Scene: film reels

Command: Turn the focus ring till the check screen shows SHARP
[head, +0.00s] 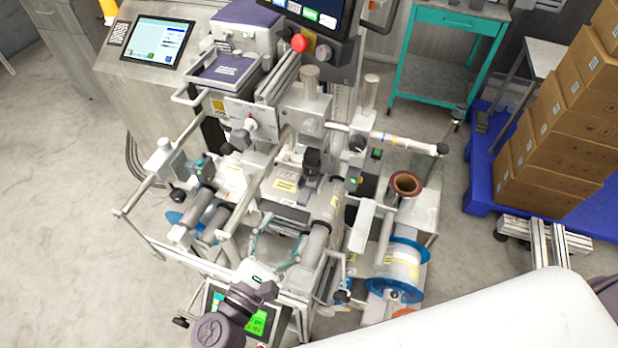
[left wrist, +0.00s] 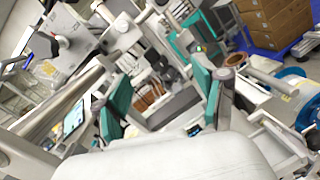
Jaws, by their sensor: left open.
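My left gripper (head: 277,243) reaches in from the bottom of the head view over the front of the machine. Its teal fingers stand apart with nothing held; they also show in the left wrist view (left wrist: 162,92). A dark lens-like unit (head: 312,160) sits at the machine's middle, beyond the fingertips. I cannot make out a focus ring on it for certain. A small screen (head: 262,322) with a bright green block is low at the front, partly covered by my left arm. Its text is too small to read. My right gripper is not in view.
Rollers and bars (head: 320,240) crowd around the gripper. A blue-flanged reel (head: 402,262) stands at the right. A touchscreen (head: 160,42) and a dark monitor (head: 318,14) are at the back. Stacked cartons (head: 560,130) stand on a blue pallet (head: 478,185). The floor at left is clear.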

